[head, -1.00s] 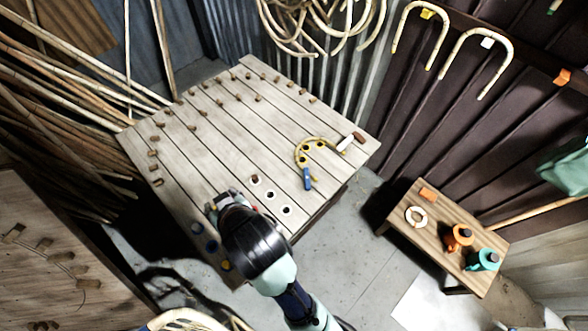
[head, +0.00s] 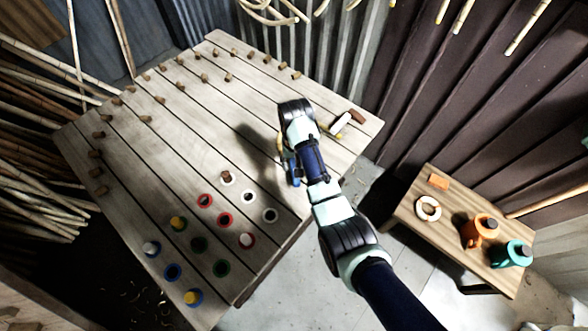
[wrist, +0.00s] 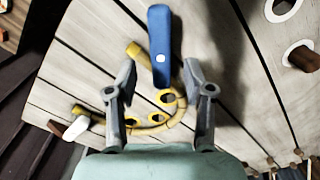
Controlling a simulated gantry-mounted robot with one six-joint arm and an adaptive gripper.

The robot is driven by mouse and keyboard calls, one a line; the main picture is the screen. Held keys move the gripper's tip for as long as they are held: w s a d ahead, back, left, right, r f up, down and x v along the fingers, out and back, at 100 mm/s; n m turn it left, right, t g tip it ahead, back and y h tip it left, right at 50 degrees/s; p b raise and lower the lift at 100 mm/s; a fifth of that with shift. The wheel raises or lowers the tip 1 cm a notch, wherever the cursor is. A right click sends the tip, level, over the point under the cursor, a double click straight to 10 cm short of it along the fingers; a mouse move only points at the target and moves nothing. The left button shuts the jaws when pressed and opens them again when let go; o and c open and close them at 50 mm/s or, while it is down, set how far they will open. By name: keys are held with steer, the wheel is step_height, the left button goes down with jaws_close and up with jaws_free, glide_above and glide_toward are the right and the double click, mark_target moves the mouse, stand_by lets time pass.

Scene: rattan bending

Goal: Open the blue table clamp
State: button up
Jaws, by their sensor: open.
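The blue table clamp (wrist: 159,45) shows in the wrist view as a blue bar with a pale round pivot, lying over one end of a bent yellow cane (wrist: 183,108). My gripper (wrist: 157,75) is open, with a finger on either side of the clamp's lower end; I cannot tell whether it touches. In the head view, the clamp (head: 294,171) is mostly hidden behind my arm and gripper. The yellow cane curves around several dark-centred yellow pegs or holes (wrist: 164,97).
A white clamp (head: 340,125) sits near the table's right corner. Coloured rings and pegs (head: 200,244) fill the table's front part. Wooden pegs (head: 160,100) stand on the left and back. A small side table (head: 450,225) holds orange and teal tools to the right.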

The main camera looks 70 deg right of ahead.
step_height(320, 180, down, 4)
steer(key=shift+r+b, duration=0.15)
steer(key=shift+b, duration=0.2)
jaws_close()
